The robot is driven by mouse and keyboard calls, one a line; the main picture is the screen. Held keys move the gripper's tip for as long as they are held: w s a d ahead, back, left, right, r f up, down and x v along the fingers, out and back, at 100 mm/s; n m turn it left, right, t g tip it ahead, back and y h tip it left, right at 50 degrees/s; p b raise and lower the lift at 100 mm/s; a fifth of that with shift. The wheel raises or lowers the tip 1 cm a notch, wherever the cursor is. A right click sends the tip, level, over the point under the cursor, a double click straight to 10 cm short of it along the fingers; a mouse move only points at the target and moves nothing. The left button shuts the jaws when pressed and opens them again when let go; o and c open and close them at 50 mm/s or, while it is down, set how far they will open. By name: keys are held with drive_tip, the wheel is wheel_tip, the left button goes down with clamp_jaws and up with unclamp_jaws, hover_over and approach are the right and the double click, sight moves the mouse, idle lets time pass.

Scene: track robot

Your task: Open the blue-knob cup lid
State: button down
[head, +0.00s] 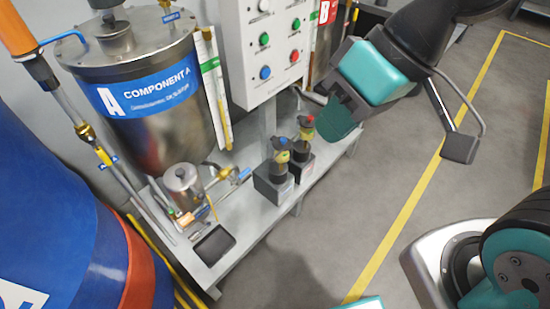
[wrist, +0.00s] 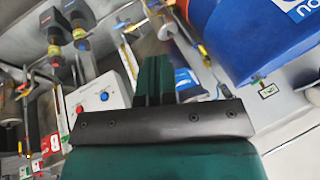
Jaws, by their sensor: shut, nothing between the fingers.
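Tank A (head: 150,115) rises behind the cup. A control box (head: 268,50) with coloured buttons stands between cup and gripper, above two dark pumps (head: 275,180). A blue drum (head: 50,210) is at left. A black tray (head: 213,245) lies at the bench front; floor at right is clear.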

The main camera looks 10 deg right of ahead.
drive_tip(key=w+a+f+m+t+y+b, duration=0.2)
drive_tip(key=w+f+b, duration=0.1)
drive_tip(key=f+b, duration=0.45)
drive_tip(key=w+a+f+m+t+y+b, duration=0.1)
drive_tip(key=w+f+b, duration=0.2)
drive_tip(key=f+b, duration=0.4)
drive_tip(key=m+t+h+b, duration=0.3)
drive_tip(key=m+t+b, duration=1.4)
drive_tip(key=b, duration=2.3)
approach(285, 142)
drive_tip(key=shift+w+a+r+m+g+h+p, duration=0.15)
drive_tip(key=shift+w+a+r+m+g+p, duration=0.25)
drive_tip(key=shift+w+p, duration=1.3)
drive_tip(key=shift+w+a+r+m+g+h+p, duration=0.2)
drive_tip(key=shift+w+r+p, duration=0.4)
drive_tip(key=shift+p, duration=2.15)
drive_tip(key=shift+w+a+r+m+g+h+p, duration=0.2)
drive_tip(key=shift+w+a+r+m+p, duration=0.25)
drive_tip(key=shift+w+p, duration=1.25)
drive_tip(key=shift+s+p, duration=0.5)
drive_tip(key=shift+s, duration=0.1)
drive_tip(key=shift+d+r, duration=0.1)
